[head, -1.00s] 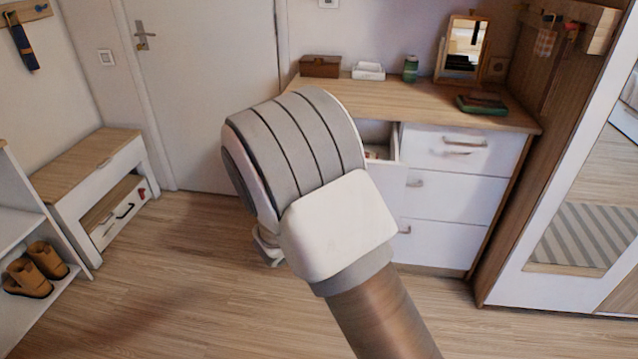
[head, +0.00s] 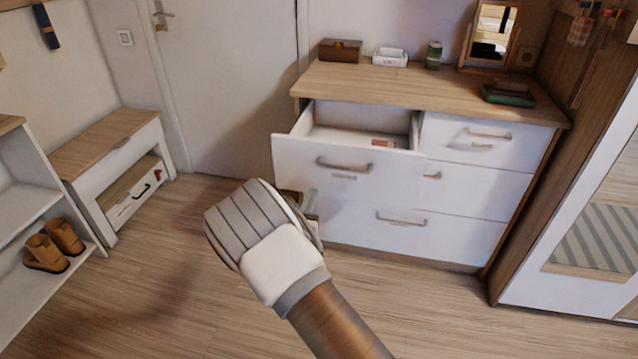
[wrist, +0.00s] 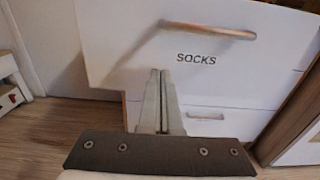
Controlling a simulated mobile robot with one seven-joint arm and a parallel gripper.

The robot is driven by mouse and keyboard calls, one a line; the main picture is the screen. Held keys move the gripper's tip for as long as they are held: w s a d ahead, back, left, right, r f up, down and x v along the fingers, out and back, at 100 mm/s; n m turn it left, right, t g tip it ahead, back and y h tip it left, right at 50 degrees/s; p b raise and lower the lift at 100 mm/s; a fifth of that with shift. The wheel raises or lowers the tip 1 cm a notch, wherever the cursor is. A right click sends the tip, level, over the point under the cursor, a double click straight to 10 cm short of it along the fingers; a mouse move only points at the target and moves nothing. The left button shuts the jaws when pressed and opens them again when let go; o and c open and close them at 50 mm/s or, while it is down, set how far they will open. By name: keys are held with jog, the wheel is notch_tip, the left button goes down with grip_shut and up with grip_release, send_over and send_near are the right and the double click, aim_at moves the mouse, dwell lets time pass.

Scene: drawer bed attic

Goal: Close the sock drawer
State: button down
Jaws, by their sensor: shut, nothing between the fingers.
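The sock drawer (head: 345,168) is the top left drawer of the white dresser with a wooden top (head: 400,85). It stands well open in the head view, with a small reddish item (head: 382,143) inside. In the wrist view its white front (wrist: 120,45) bears the label "SOCKS" and a bar handle (wrist: 207,30). My gripper (wrist: 161,72) is shut and empty, its fingertips pointing at the drawer front, below the handle and left of the label. I cannot tell whether they touch it. In the head view my arm hides most of the gripper.
The other dresser drawers (head: 475,140) look shut. A brown box, a white box, a green can, a mirror and a green case stand on top. A bench (head: 115,150) and a shelf with brown boots (head: 55,245) are at left. The wooden floor (head: 150,290) between is clear.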

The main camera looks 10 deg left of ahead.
aim_at(321, 173)
jog(key=w+b, duration=0.2)
jog(key=w, duration=0.5)
jog(key=shift+w+d, duration=0.15)
jog(key=shift+w, duration=0.15)
